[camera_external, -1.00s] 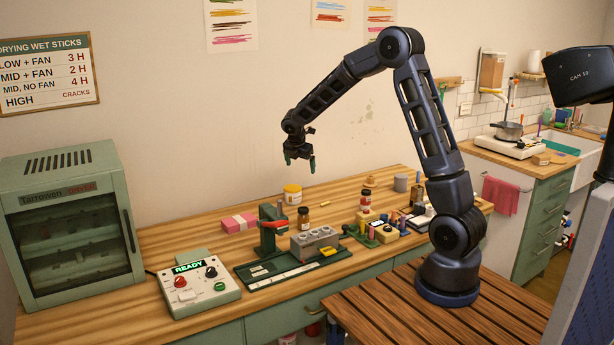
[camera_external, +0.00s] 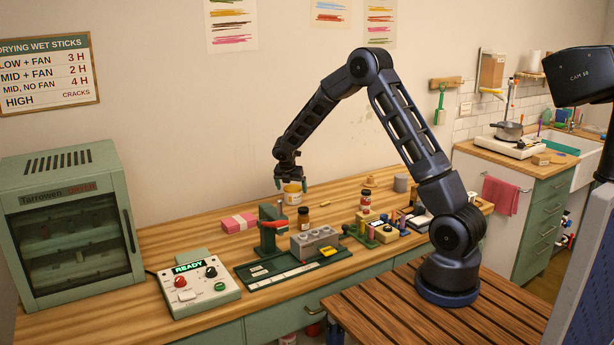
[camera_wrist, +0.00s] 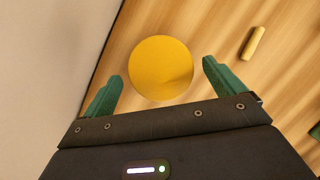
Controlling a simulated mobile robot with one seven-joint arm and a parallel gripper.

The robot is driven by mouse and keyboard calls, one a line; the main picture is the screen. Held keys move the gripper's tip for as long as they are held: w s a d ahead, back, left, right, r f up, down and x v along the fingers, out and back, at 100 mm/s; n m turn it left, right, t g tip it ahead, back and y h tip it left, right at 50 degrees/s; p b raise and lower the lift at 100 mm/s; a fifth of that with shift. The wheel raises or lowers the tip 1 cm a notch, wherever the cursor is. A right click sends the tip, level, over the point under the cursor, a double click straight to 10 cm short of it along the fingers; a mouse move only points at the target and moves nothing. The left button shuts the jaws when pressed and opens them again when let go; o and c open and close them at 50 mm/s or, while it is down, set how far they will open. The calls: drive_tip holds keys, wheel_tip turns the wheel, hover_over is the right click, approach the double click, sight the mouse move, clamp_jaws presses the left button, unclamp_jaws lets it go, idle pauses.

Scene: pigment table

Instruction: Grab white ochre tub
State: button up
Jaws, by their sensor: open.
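A white tub (camera_external: 292,197) with a yellow-ochre band and top stands upright on the wooden table near the back wall. My gripper (camera_external: 291,184) is just above it in the external view, and its fingers partly hide the tub's top. In the wrist view the tub shows as a round ochre disc (camera_wrist: 161,68). It lies ahead of and between the two green fingers of my open gripper (camera_wrist: 160,82), with gaps on both sides. Whether the fingertips are down beside the tub or still above its rim I cannot tell.
A yellow stick (camera_wrist: 253,43) lies on the table to the right of the tub. A brown jar (camera_external: 303,218), a pink block (camera_external: 238,222) and a green press (camera_external: 270,230) stand in front. The wall is close behind the tub.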

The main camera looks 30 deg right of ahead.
drive_tip(key=x, duration=0.5)
